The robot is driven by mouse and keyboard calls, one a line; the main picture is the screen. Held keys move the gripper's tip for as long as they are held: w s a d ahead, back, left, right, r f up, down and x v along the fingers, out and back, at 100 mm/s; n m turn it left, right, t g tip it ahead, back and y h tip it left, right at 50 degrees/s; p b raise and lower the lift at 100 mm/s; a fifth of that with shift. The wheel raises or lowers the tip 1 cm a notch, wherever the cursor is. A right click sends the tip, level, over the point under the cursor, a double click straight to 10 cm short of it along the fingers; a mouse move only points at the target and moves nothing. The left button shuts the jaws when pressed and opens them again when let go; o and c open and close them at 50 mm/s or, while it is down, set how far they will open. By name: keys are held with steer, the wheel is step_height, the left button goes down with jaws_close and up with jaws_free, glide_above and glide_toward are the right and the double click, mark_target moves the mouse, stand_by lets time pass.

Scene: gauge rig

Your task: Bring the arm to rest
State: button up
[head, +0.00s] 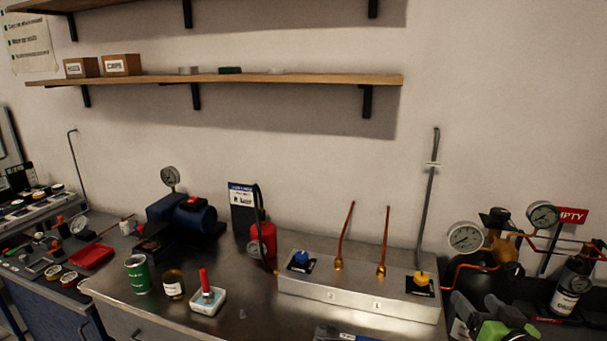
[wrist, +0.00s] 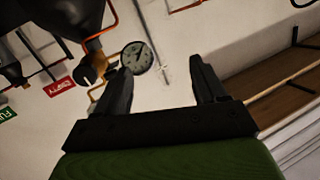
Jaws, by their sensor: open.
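My gripper (wrist: 162,92) shows in the wrist view with its two dark fingers spread apart and nothing between them. Behind the fingers are the wall, a round gauge and a shelf. In the head view, part of my arm with green covers and dark parts shows at the bottom right, in front of the bench; I cannot tell the fingertips there.
A metal manifold block (head: 345,298) with a blue knob (head: 301,258) and a yellow knob (head: 422,278) stands on the bench. A gauge (head: 465,238), copper pipes and a dark bottle (head: 567,290) crowd the right. Cans, a red extinguisher (head: 262,245) and a blue pump (head: 190,215) stand left.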

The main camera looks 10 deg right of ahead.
steer(key=w+a+r+n+g+y+p, duration=0.2)
steer(key=a+n+g+y, duration=0.4)
steer(key=a, duration=1.7)
steer(key=s+a+r+g+h+p, duration=0.1)
steer(key=s+a+r+g, duration=0.1)
steer(key=s, duration=0.7)
steer(key=s+a+r+m+g+h+p, duration=0.1)
steer(key=s+a, duration=0.3)
steer(key=s, duration=0.4)
steer(key=shift+s+a+r+m+g+h+p, duration=0.2)
steer(key=shift+s+r+m+g+h+p, duration=0.15)
steer(key=shift+r+g+p, duration=0.35)
